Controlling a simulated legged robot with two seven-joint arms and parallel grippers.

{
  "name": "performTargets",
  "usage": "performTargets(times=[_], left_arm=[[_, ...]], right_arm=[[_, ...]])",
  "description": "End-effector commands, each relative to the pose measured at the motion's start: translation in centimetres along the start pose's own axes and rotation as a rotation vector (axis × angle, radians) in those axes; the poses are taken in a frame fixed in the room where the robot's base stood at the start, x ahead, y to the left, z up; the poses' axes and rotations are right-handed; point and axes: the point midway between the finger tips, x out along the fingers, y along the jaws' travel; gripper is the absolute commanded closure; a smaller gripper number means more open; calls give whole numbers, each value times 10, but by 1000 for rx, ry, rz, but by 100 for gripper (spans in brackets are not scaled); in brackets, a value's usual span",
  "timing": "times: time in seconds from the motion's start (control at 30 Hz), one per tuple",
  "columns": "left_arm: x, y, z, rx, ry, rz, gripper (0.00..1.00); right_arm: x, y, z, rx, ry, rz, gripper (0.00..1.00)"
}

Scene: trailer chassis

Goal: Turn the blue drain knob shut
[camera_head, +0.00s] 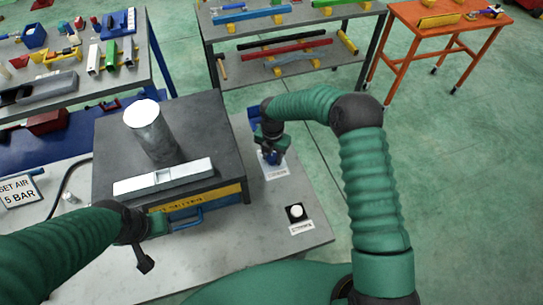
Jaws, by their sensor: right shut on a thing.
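The blue knob (273,158) sits above a white label at the right side of the grey bench, and only a small blue part of it shows. My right gripper (270,150) comes down over it from above and is shut on it. The fingers hide most of the knob, so I cannot tell its angle. My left gripper (152,228) is at the front left of the dark box, close to a blue handle. Its fingers are too small and dark to tell whether they are open.
The dark box (220,135) carries a metal cylinder (151,132) and a pale bar (164,177). A white round button (296,211) is on the bench's front right. A sign (20,192) stands at left. Shelves (290,85) and an orange table (445,22) stand behind. Floor at right is clear.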

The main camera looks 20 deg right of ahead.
Motion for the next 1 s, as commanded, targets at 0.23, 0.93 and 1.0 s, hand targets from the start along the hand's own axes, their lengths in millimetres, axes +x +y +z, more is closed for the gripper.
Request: performTargets(times=[0.23, 0.93, 1.0], left_arm=[[0, 0, 0, 0, 0, 0, 64], [3, 0, 1, 0, 0, 0, 64], [5, 0, 1, 0, 0, 0, 64]], right_arm=[[-4, 1, 7, 0, -16, 8, 100], [-12, 2, 2, -1, -7, 5, 39], [-26, 2, 2, -1, -8, 7, 39]])
